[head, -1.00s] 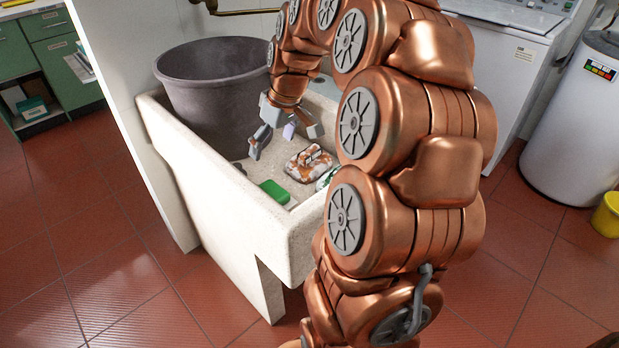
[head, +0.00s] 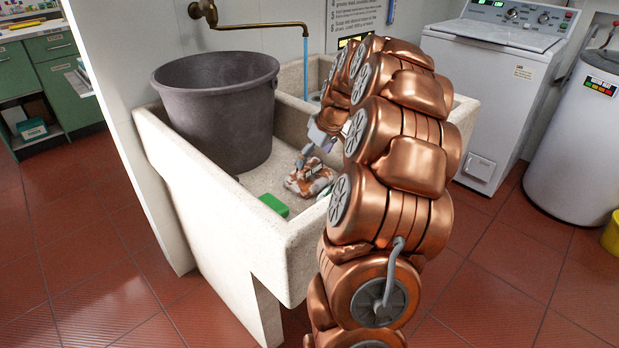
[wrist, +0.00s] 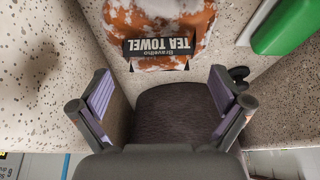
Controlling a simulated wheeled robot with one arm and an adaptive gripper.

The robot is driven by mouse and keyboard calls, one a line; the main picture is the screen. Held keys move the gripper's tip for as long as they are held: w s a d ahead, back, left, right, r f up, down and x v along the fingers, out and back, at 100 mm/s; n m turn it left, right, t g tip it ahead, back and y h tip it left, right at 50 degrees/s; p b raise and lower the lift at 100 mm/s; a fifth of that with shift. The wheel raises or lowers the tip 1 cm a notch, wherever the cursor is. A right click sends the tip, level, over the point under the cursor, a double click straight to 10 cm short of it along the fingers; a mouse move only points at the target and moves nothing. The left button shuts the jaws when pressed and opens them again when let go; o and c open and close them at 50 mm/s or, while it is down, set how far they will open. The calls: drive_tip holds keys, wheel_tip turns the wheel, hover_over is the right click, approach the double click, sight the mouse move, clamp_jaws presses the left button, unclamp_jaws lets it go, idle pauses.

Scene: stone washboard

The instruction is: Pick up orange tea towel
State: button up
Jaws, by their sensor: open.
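The orange tea towel (head: 309,178) is orange and white, with a dark band reading "TEA TOWEL". It lies on the floor of the stone sink (head: 262,177). In the wrist view the towel (wrist: 158,22) is at the top centre, beyond the fingertips. My gripper (wrist: 160,92) is open, with its two purple-padded fingers apart and nothing between them. In the head view my gripper (head: 310,148) is just above the towel's far side, partly hidden by my arm. I cannot tell whether it touches the towel.
A large grey tub (head: 218,115) stands in the sink's left part. A green block (head: 273,205) lies near the front wall, beside the towel; it also shows in the wrist view (wrist: 285,28). A brass tap (head: 250,22) runs water behind. A white washing machine (head: 490,90) stands at right.

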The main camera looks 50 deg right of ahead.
sight(310, 162)
drive_tip(key=x, duration=0.3)
drive_tip(key=shift+w+f, duration=0.2)
drive_tip(key=shift+d, duration=0.1)
drive_tip(key=shift+c, duration=0.2)
drive_tip(key=c, duration=1.1)
drive_tip(key=shift+r, duration=0.1)
